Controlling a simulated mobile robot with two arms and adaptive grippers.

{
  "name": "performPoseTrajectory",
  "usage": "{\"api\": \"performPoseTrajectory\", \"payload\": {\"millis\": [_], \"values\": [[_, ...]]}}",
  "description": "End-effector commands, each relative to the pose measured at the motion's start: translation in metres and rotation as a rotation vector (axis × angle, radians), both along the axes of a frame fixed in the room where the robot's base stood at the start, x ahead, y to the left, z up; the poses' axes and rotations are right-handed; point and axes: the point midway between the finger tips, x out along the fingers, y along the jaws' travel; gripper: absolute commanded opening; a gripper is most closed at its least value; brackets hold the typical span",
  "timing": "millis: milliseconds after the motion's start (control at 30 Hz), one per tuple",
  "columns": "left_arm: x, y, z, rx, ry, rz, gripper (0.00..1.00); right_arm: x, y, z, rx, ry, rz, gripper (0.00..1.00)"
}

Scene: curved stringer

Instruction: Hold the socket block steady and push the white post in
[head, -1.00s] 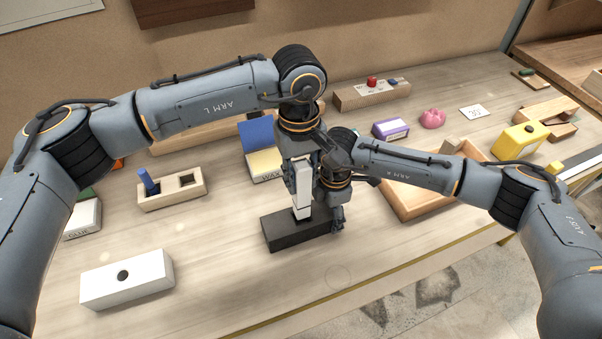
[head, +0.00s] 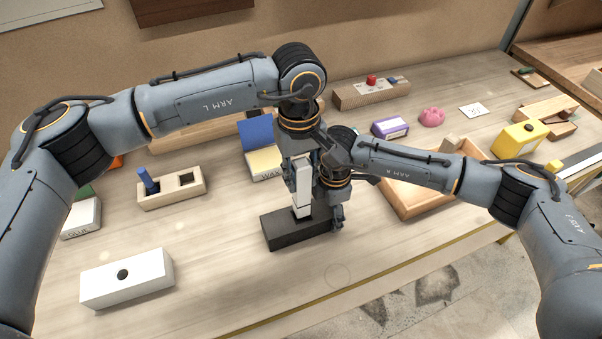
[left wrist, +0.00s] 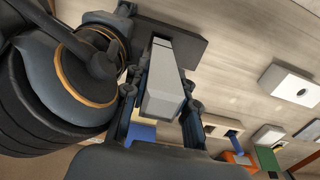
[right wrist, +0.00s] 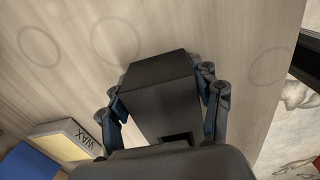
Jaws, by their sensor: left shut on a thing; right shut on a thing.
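The white post (head: 302,188) stands close to upright over the black socket block (head: 283,232), its lower end at the block's top. How deep it sits I cannot tell. My left gripper (head: 301,168) is shut on the post from above; the left wrist view shows the post (left wrist: 167,88) between its fingers, with the block (left wrist: 197,46) beyond. My right gripper (head: 335,213) is shut on the block at its right part. The right wrist view shows the block (right wrist: 158,88) between both fingers, with a dark opening partly hidden by my gripper.
A white block with a round hole (head: 145,277) lies front left. A wooden block with a blue peg (head: 170,196) stands behind it. A wooden tray (head: 415,208) is right of my right gripper. The table's front edge is close before the black block.

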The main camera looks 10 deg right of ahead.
Motion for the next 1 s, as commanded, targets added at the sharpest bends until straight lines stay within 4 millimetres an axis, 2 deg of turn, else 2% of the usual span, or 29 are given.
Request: {"api": "performPoseTrajectory", "payload": {"millis": [1000], "values": [[0.000,-0.001,-0.016,-0.002,-0.001,0.000,0.00,0.000,0.000,0.000,-0.001,-0.001,0.001,0.19]]}}
